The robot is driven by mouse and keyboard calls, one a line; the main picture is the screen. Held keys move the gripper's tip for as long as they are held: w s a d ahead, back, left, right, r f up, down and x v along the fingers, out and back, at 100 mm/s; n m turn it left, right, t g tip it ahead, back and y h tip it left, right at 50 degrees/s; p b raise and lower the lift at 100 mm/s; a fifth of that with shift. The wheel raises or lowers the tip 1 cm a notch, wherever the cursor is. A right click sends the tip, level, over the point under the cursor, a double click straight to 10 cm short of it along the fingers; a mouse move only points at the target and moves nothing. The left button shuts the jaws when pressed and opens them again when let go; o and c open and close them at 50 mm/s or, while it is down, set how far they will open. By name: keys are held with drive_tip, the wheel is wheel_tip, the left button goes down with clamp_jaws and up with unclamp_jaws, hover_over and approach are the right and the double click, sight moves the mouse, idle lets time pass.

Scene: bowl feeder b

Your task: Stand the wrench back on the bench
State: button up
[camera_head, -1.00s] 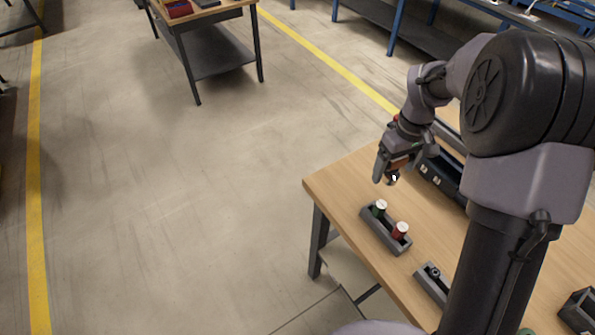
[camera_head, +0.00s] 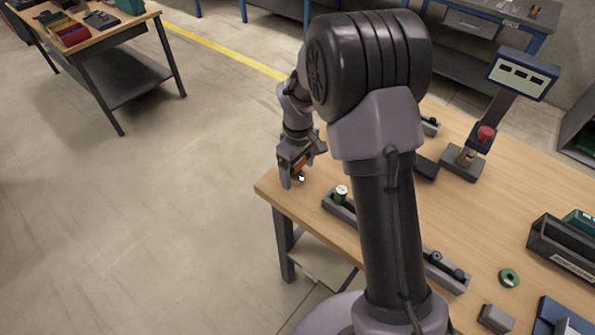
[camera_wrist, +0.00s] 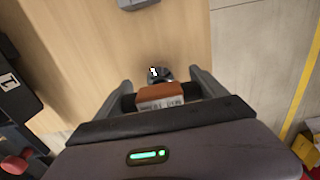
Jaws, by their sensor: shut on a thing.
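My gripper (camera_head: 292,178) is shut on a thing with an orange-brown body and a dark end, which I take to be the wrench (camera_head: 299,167). In the wrist view the fingers (camera_wrist: 163,82) stand either side of its orange-brown, labelled body (camera_wrist: 160,95). Its dark end with a white spot (camera_wrist: 157,74) points away from the wrist. The gripper hangs over the far left corner of the wooden bench (camera_head: 460,215). I cannot tell whether the wrench's dark end touches the bench top.
A grey holder (camera_head: 338,205) with a green-and-white piece (camera_head: 341,194) stands right of the gripper, partly behind my arm. A post with a display panel (camera_head: 523,74) and red button (camera_head: 486,134) stands farther back.

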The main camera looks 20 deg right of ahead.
drive_tip(key=shift+f, duration=0.1)
drive_tip(key=o, duration=1.8)
wheel_tip(320, 180, up, 12)
drive_tip(key=p, duration=0.4)
drive_tip(key=s+a+r+m+t+y, duration=0.1)
drive_tip(key=s+a+r+m+t, duration=0.15)
drive_tip(key=s+r+m, duration=0.75)
drive_tip(key=s+r+t, duration=0.1)
drive_tip(key=s+r, duration=0.1)
drive_tip(key=s, duration=0.3)
drive_tip(key=s+a+r+m+t, duration=0.1)
drive_tip(key=s, duration=0.4)
drive_tip(key=s+r+t+y, duration=0.1)
drive_tip(key=s+r, duration=0.1)
drive_tip(key=s, duration=0.3)
drive_tip(key=shift+a+r+m, duration=0.25)
drive_tip(key=shift+r+m, duration=0.05)
drive_tip(key=shift+r, duration=0.05)
